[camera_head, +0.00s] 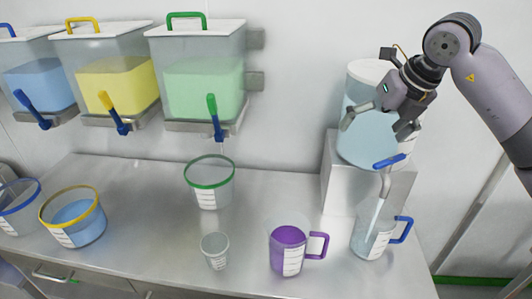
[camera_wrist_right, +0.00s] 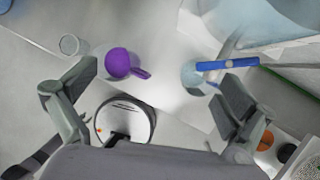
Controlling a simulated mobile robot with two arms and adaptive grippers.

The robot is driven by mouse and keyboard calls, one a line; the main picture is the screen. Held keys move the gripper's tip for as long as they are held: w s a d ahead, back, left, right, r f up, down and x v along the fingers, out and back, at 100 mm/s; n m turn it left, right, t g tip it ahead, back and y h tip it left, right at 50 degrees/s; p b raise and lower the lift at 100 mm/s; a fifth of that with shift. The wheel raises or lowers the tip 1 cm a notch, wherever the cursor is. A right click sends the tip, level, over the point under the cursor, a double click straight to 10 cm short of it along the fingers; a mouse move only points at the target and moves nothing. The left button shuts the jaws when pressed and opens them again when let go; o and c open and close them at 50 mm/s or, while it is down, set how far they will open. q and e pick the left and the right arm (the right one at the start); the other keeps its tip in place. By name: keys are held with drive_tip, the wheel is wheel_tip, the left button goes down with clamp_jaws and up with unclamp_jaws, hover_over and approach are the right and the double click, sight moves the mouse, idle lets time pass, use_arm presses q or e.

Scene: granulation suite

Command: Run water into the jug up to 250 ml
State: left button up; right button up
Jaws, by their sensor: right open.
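The clear jug with a blue handle (camera_head: 370,238) stands upright on the bench under the spout of the water tank (camera_head: 365,140). A pale streak runs from the spout down into the jug; the level against its marks is too small to read. The blue tap lever (camera_head: 389,161) sits on top of the spout. My right gripper (camera_head: 374,125) is open and empty, above the lever and in front of the tank. In the right wrist view the lever (camera_wrist_right: 227,65) and jug (camera_wrist_right: 190,76) show near the right finger. My left gripper is not in view.
A purple jug (camera_head: 288,249) stands just left of the blue-handled jug, with a small clear beaker (camera_head: 215,251) further left. A green-rimmed vessel (camera_head: 210,187) and a yellow-rimmed one (camera_head: 78,224) stand on the bench. Tanks with taps, including a green one (camera_head: 203,90), hang on the wall.

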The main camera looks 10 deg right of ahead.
drive_tip(key=s+a+f+n+y, duration=0.1)
drive_tip(key=a+y, duration=0.4)
drive_tip(key=a, duration=0.6)
drive_tip(key=s+a+n+g+y, duration=0.1)
drive_tip(key=s+a+n+y, duration=0.1)
drive_tip(key=a+y, duration=0.4)
drive_tip(key=shift+s+a+f+n+g, duration=0.35)
drive_tip(key=shift+s+a, duration=0.25)
drive_tip(key=shift+a, duration=2.1)
wheel_tip(320, 180, up, 5)
drive_tip(key=t+h+p, duration=0.2)
drive_tip(key=h, duration=0.8)
hover_over(391, 159)
drive_tip(key=s+a, duration=0.4)
drive_tip(key=a, duration=0.1)
drive_tip(key=s+d+r+h, duration=0.2)
drive_tip(key=s+d, duration=0.1)
drive_tip(key=d, duration=0.4)
drive_tip(key=shift+n+g+y, duration=0.25)
drive_tip(key=shift+g+y, duration=0.05)
drive_tip(key=shift+g, duration=0.15)
drive_tip(key=p+x, duration=0.3)
drive_tip(key=x, duration=1.4)
drive_tip(key=shift+w+d+f, duration=0.15)
drive_tip(key=shift+f, duration=0.1)
